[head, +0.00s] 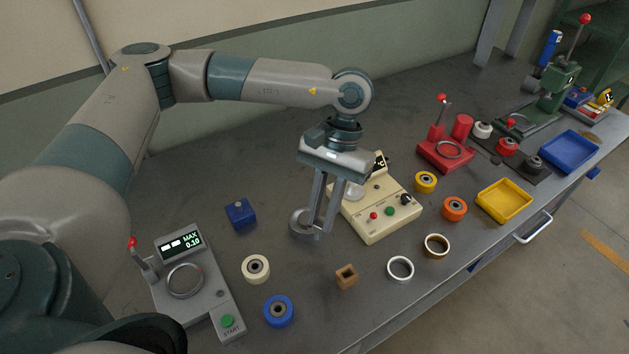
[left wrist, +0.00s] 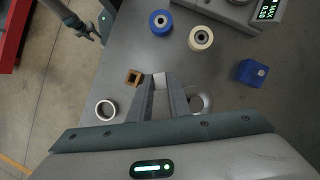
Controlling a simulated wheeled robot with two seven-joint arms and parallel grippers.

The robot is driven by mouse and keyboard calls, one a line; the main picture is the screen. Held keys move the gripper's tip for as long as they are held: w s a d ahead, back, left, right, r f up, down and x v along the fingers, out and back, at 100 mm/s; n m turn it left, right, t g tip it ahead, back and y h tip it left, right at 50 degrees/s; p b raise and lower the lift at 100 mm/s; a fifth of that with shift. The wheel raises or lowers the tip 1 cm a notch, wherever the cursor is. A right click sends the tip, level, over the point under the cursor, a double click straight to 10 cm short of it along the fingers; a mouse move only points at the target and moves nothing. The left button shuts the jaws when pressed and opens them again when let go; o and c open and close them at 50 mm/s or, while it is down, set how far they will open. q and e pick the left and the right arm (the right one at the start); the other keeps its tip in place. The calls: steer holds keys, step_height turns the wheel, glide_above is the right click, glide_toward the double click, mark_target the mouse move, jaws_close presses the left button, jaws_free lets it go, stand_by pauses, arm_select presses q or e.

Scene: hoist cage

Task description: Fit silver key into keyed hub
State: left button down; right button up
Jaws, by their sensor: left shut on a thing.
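My left gripper (head: 317,234) reaches down over the middle of the bench. In the left wrist view its fingertips (left wrist: 160,84) are shut on a small pale block, which I take as the silver key (left wrist: 160,79). In the head view the key is too small to make out between the fingers. A grey round part with a central hole, likely the keyed hub (head: 298,225), stands close beside the fingers and is partly covered by them. It also shows in the left wrist view (left wrist: 205,101), just right of the right finger. Its keyway cannot be made out.
A cream control box (head: 380,222) stands right behind the gripper. A brown square block (head: 346,277), white ring (head: 400,269), cream roller (head: 256,268) and blue roller (head: 279,311) lie in front. A grey gauge station (head: 205,300) and blue block (head: 240,214) are left.

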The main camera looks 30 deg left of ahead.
arm_select(q)
steer(key=shift+w+a+r+m+p, duration=0.25)
steer(key=shift+w+m+p, duration=0.15)
steer(key=shift+p, duration=0.1)
steer(key=w+a+m+y+p, duration=0.2)
steer(key=w+a+m+p, duration=0.2)
steer(key=m, duration=0.1)
steer(key=shift+w+r, duration=0.35)
steer(key=shift+w, duration=0.05)
arm_select(e)
steer(key=r, duration=0.3)
steer(key=a+r, duration=0.1)
steer(key=r, duration=0.1)
steer(key=shift+s+r, duration=0.2)
steer(key=shift+r, duration=0.05)
steer(key=shift+d, duration=0.2)
arm_select(q)
step_height(320, 180, down, 6)
steer(key=b, duration=0.7)
steer(key=shift+r, duration=0.1)
arm_select(e)
step_height(320, 180, down, 8)
steer(key=w+a, duration=0.1)
steer(key=w, duration=0.1)
steer(key=shift+w+r+t, duration=0.2)
steer(key=shift+r+t, duration=0.05)
steer(key=shift+t, duration=0.05)
